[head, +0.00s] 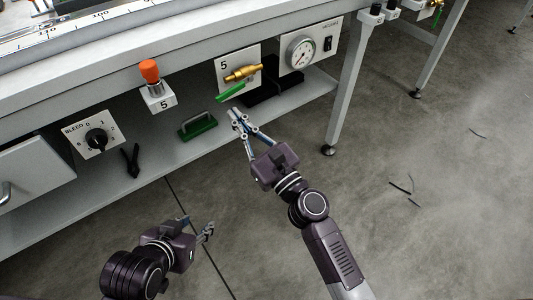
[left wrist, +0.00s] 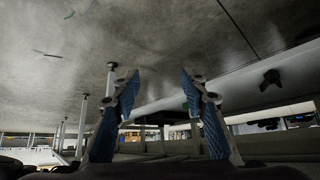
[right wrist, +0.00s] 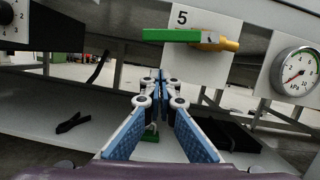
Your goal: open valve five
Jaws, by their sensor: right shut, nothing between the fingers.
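Valve five has a brass body (head: 243,73) and a green lever (head: 230,91), mounted on a white plate marked 5 (head: 226,58). In the right wrist view the lever (right wrist: 172,35) lies level, pointing left from the brass body (right wrist: 222,43). My right gripper (head: 236,114) is shut and empty, just below the lever. In the right wrist view its fingertips (right wrist: 160,74) meet below the lever with a small gap; I see no contact. My left gripper (head: 208,230) is low over the floor, away from the bench. Its fingers (left wrist: 163,80) stand apart, with nothing between them.
A pressure gauge (head: 300,53) is right of the valve. An orange-capped knob (head: 149,72) marked 5 and a bleed dial (head: 96,139) are to the left. A bench leg (head: 344,90) stands right.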

